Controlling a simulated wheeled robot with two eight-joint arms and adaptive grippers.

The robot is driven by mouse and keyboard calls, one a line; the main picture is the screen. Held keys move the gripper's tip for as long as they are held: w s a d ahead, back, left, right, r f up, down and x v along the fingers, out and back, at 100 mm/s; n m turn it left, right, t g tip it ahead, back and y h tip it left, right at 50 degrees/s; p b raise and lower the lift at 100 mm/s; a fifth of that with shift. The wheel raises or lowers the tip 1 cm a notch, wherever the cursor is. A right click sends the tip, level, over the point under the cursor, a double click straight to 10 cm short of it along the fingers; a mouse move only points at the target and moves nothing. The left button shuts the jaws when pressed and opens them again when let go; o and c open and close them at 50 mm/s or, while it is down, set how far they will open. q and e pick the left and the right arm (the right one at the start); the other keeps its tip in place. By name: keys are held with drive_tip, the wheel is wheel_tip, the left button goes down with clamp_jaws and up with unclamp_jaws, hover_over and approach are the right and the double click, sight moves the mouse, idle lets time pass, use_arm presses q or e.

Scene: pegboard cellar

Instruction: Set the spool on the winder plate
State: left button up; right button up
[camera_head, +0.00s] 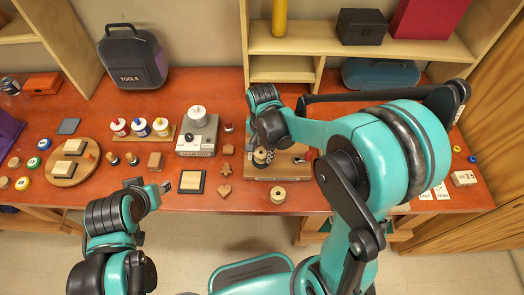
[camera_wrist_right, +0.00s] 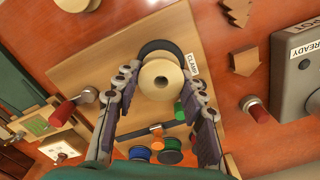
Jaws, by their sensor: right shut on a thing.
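The cream spool (camera_wrist_right: 160,80) with a centre hole is between the fingers of my right gripper (camera_wrist_right: 160,86), which is shut on it. In the head view the right gripper (camera_head: 264,148) is over the wooden winder board (camera_head: 256,174) and partly hides the spool. The black round winder plate (camera_wrist_right: 158,44) shows behind the spool's far edge in the wrist view; the spool covers much of it. I cannot tell whether the spool touches the plate. My left gripper (camera_head: 150,185) is open and empty above the table's front edge.
Another spool (camera_head: 278,195) stands in front of the board. Small coloured spools (camera_wrist_right: 172,150) and a red-handled clamp (camera_wrist_right: 68,108) are close to my right fingers. A grey box with a dial (camera_head: 197,134) stands left of the board. A shelf (camera_head: 350,46) rises behind.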

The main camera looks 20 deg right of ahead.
drive_tip(key=shift+f+b, duration=0.4)
idle(0.8)
drive_tip(key=o, duration=1.3)
drive_tip(key=shift+r, duration=0.15)
drive_tip(key=shift+r+p, duration=2.65)
drive_tip(key=shift+r, duration=0.75)
